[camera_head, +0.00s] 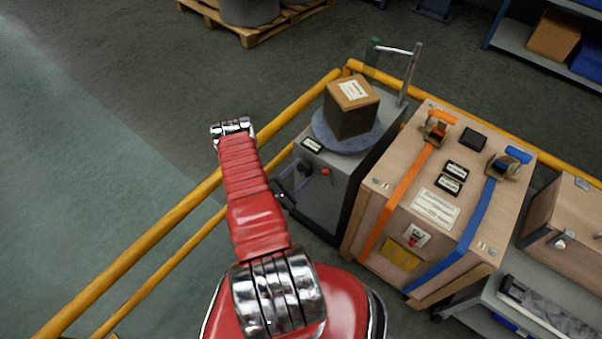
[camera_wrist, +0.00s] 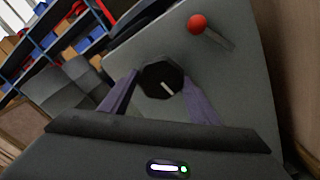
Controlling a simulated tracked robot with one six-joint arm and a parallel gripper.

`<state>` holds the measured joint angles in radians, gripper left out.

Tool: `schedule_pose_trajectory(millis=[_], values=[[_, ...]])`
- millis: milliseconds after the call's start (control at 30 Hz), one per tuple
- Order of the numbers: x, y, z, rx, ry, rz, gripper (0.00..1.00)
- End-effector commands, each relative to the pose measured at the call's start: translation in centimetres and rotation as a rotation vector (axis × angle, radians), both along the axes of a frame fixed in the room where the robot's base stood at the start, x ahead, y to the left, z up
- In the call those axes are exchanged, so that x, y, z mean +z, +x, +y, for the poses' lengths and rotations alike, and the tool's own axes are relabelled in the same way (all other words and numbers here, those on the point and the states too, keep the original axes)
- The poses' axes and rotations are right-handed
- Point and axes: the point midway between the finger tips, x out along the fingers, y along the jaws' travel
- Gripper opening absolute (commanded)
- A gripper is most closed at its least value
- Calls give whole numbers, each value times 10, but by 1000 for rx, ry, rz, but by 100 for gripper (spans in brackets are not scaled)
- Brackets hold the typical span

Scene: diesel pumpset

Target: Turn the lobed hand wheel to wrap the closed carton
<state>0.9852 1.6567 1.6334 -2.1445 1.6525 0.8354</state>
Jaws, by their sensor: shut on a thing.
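The closed brown carton (camera_head: 350,108) sits upright on the round grey turntable (camera_head: 325,133) of a grey machine cabinet. The dark lobed hand wheel (camera_wrist: 161,77) is on the cabinet's face in the wrist view, with a pale mark on its front. My gripper (camera_wrist: 160,88) is shut on the hand wheel, one finger on each side of it. In the head view my gripper (camera_head: 288,198) is at the cabinet's front, and the hand wheel is hard to make out there.
A red ball-ended lever (camera_wrist: 198,24) stands close to the wheel. A mast (camera_head: 411,72) rises behind the carton. A yellow rail (camera_head: 180,207) runs along the left. A wooden crate (camera_head: 440,190) with orange and blue straps stands close on the right.

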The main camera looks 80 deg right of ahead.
Motion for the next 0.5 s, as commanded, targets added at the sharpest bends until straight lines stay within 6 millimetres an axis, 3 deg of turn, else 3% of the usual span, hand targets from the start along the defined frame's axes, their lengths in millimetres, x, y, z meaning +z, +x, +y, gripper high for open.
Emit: schedule_pose_trajectory(millis=[500], values=[[0, -1, 1, -4, -147, -348, 33]])
